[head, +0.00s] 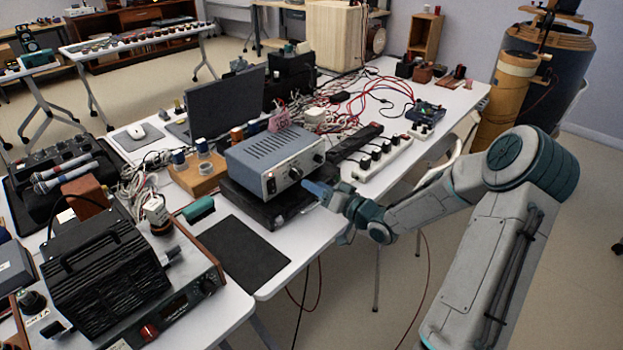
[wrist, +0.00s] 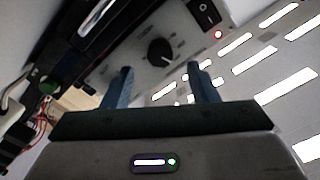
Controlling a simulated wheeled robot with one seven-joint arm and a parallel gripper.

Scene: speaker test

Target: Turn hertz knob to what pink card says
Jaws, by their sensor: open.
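A blue-grey box (head: 262,157) stands on a black case on the table, with dark knobs and a red-lit switch on its front. My gripper (head: 318,190) is in front of that panel, fingers toward it. In the wrist view, a round black knob (wrist: 160,52) with a white pointer mark sits ahead of the gap between my open gripper's blue fingers (wrist: 163,86). The fingers appear apart from it. The markings around the knob are too small to read, so I cannot confirm it is the hertz knob. A pink card (head: 279,120) stands behind the box; its writing is unreadable.
A white power strip (head: 385,158) with black plugs lies right of the box. A laptop (head: 228,100) and tangled cables are behind it. A dark mat (head: 243,252) lies at the front left, near a black amplifier (head: 103,275). The floor right of the table has free room.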

